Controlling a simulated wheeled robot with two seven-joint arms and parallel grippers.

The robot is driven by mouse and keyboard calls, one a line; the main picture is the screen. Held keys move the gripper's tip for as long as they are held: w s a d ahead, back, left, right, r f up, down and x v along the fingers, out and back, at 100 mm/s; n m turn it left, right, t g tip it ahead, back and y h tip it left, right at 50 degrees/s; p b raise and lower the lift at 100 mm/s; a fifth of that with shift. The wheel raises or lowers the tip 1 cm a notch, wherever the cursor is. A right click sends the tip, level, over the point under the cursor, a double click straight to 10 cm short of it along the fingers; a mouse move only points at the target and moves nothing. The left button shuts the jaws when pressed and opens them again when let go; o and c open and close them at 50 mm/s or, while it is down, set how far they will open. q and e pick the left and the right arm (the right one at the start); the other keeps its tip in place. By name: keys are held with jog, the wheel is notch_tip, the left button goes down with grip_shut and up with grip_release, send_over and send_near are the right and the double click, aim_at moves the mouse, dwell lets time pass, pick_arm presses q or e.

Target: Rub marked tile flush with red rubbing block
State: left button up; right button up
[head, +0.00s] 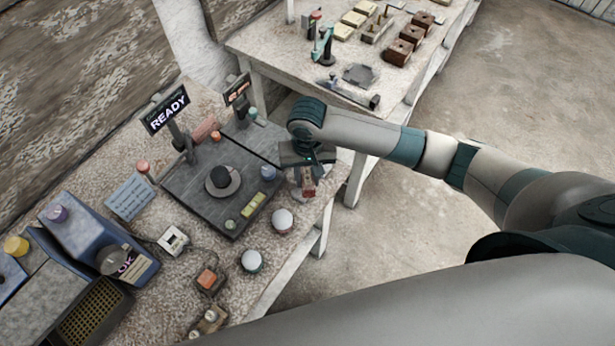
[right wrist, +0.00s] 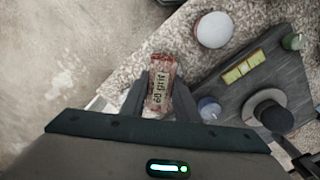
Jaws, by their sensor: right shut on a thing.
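My right gripper (head: 308,177) hangs at the right edge of the near table. It is shut on a red block (right wrist: 162,80) with dark lettering on a pale label; the block also shows below the gripper in the head view (head: 309,188). The fingers (right wrist: 158,104) sit on either side of the block. A yellow-green tile (head: 253,205) with dark dividing lines lies on the dark board (head: 190,190), left of and apart from the block. It also shows in the right wrist view (right wrist: 243,66). I cannot tell which mark is meant. My left gripper is not in view.
A dark knob on a disc (head: 222,181) and a bluish cup (head: 267,173) stand on the board. White-topped round pieces (head: 283,221) (head: 251,261) lie along the front edge. A READY sign (head: 167,109) stands behind. A second table (head: 290,45) holds blocks.

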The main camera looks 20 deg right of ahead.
jog(key=shift+r, duration=0.1)
jog(key=shift+r, duration=1.95)
